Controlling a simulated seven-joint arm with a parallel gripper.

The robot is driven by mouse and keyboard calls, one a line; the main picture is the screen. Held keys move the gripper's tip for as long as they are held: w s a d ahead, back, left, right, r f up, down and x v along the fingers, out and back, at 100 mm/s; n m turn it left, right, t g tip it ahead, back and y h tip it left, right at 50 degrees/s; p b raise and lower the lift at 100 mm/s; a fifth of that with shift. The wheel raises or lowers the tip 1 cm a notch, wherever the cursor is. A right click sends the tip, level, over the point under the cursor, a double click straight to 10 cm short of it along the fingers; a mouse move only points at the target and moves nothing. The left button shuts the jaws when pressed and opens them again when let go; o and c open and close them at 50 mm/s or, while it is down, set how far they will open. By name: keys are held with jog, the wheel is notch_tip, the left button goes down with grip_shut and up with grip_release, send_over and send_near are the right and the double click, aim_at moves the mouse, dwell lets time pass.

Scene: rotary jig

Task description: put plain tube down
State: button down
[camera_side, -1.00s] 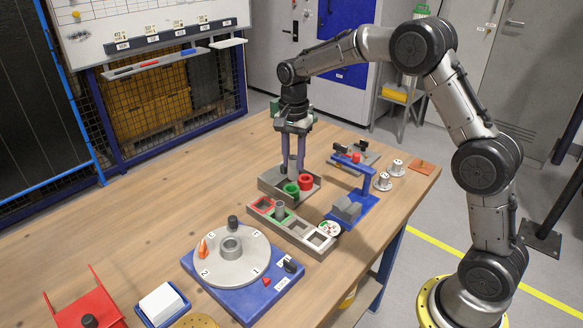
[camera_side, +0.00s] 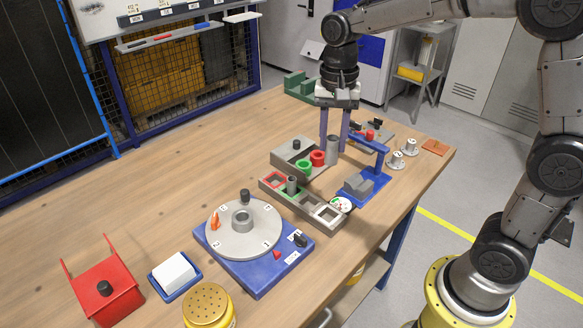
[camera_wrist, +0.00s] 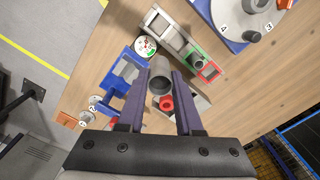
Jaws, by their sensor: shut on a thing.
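My gripper (camera_side: 333,138) is shut on a plain grey tube (camera_side: 332,155) and holds it upright at the right side of the grey parts tray (camera_side: 285,165). I cannot tell whether the tube's lower end touches anything. In the wrist view the tube (camera_wrist: 160,82) sits between the two fingers, its open round end showing. The tray holds a green ring part (camera_side: 304,167), a red ring part (camera_side: 318,157) and a dark round piece (camera_side: 296,145). A second grey tube (camera_side: 291,185) stands in the green-framed pocket of the long grey rack (camera_side: 309,211).
A blue stand (camera_side: 379,186) with a grey block (camera_side: 358,185) is close right of the rack. The rotary jig (camera_side: 262,262) with its grey disc is in front. White flanged parts (camera_side: 396,160) stand at the right edge.

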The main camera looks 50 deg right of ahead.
jog(key=w+a+f, duration=0.1)
jog(key=w, duration=0.2)
jog(key=w+a+f+n, duration=0.1)
jog(key=w+f, duration=0.1)
jog(key=w, duration=0.1)
jog(key=w+a+f+n, duration=0.1)
jog(key=w+f, duration=0.1)
jog(key=w, duration=0.1)
jog(key=shift+w+f, duration=0.1)
jog(key=shift+w, duration=0.2)
jog(key=w+f, duration=0.2)
jog(key=f, duration=0.1)
jog(key=w+f, duration=0.3)
jog(key=shift+a, duration=0.1)
jog(key=shift+s+f, duration=0.1)
jog(key=shift+f, duration=1.3)
jog(key=shift+f, duration=0.15)
jog(key=c, duration=0.6)
grip_release()
